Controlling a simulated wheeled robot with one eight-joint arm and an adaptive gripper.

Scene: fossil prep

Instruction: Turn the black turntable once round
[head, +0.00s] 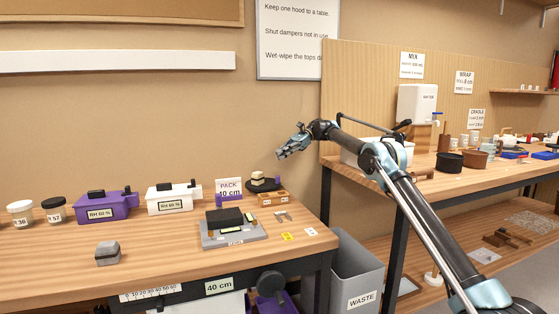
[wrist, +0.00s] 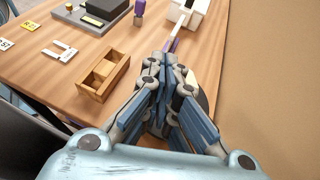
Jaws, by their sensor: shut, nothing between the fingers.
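The black turntable (head: 263,188) stands at the far right part of the left workbench, near the wall. A pale beige and dark lump (head: 258,178) sits on top of it. My gripper (head: 281,155) is shut and empty, in the air above and slightly right of the turntable in the head view. In the wrist view my gripper (wrist: 166,62) points down with its fingers together and hides most of the turntable. Only a dark edge of it shows beside the fingers. I cannot tell how high the fingertips are above it.
A wooden compartment box (wrist: 104,76) is close to the turntable, also seen in the head view (head: 272,199). The wall is close behind.

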